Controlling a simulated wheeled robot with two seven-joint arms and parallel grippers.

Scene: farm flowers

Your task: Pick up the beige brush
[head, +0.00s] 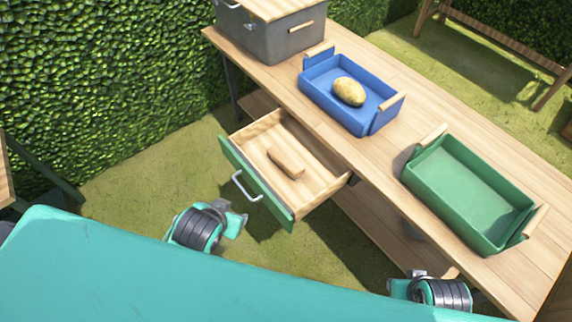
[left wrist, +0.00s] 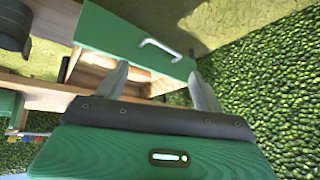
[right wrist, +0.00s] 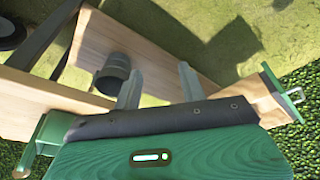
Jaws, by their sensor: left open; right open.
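The beige brush (head: 286,163) lies flat inside the pulled-out wooden drawer (head: 268,130), which has a green front (head: 257,187) and a metal handle (head: 245,187). My left gripper (left wrist: 160,82) is open and empty. Its fingers point toward the green drawer front, with the handle (left wrist: 161,46) beyond the fingertips. The brush is not visible in the left wrist view. My right gripper (right wrist: 160,82) is open and empty, to the right of the drawer in the head view, where its fingers are hard to see. The brush is not visible in the right wrist view either.
On the wooden table (head: 385,150) stand a blue tray (head: 332,97) holding a potato (head: 349,92), an empty green tray (head: 465,190) and a grey box (head: 270,38). A dark grey pot (right wrist: 113,72) shows in the right wrist view. A hedge (head: 100,80) stands behind at left.

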